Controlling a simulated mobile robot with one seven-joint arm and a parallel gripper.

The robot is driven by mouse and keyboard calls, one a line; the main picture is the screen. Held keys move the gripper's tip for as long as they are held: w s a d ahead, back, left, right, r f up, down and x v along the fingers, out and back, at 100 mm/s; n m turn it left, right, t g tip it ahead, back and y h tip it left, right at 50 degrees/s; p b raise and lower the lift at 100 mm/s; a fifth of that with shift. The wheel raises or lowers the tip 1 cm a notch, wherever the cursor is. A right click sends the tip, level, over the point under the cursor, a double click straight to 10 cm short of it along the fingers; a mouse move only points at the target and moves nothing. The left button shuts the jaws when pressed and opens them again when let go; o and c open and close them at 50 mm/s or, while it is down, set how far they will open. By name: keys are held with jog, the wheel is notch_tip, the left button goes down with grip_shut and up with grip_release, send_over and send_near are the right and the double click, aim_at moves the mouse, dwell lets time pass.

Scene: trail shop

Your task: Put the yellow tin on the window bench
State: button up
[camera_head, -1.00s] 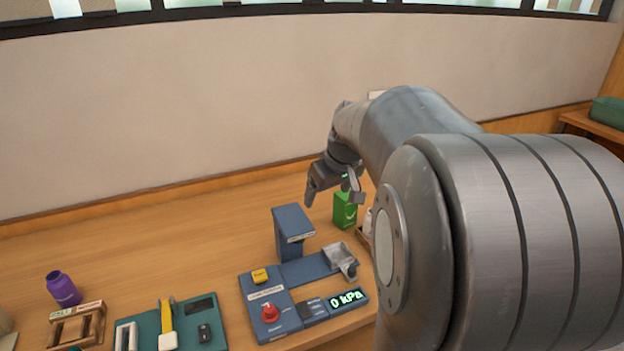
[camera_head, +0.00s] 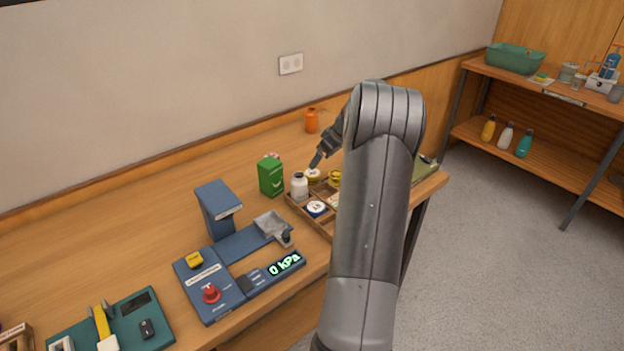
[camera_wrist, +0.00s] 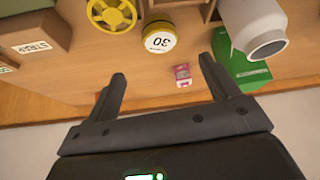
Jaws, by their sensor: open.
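The yellow tin (camera_wrist: 160,40) has a white label reading 30 and shows in the wrist view just beyond my fingers. In the head view what looks like the same tin (camera_head: 313,177) sits at the back of the wooden tray (camera_head: 297,209), beside the white bottle (camera_head: 299,188). My gripper (camera_wrist: 163,72) is open and empty, with its fingers apart and short of the tin. In the head view my gripper (camera_head: 316,164) is just above the tin. I cannot tell for sure which surface is the window bench.
A green box (camera_head: 271,176) and the white bottle stand close by; a yellow wheel (camera_wrist: 112,14) is beside the tin. A blue press (camera_head: 217,210) is at left, an orange bottle (camera_head: 311,121) behind. Another bench (camera_head: 540,88) at right holds a green basin (camera_head: 515,58).

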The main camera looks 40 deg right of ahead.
aim_at(311, 172)
jog(key=x, duration=1)
jog(key=shift+f, duration=0.2)
jog(key=shift+c, duration=0.4)
jog(key=c, duration=1.1)
jog(key=shift+o, duration=0.2)
jog(key=shift+r, duration=0.15)
jog(key=shift+r, duration=0.3)
jog(key=r, duration=0.3)
jog(key=shift+s+d+r, duration=0.1)
jog(key=shift+s+r, duration=0.1)
jog(key=shift+r, duration=0.2)
jog(key=s+d+r, duration=0.4)
jog(key=s+r, duration=0.2)
jog(key=s, duration=0.4)
jog(key=shift+d+r, duration=0.2)
jog(key=shift+d, duration=0.1)
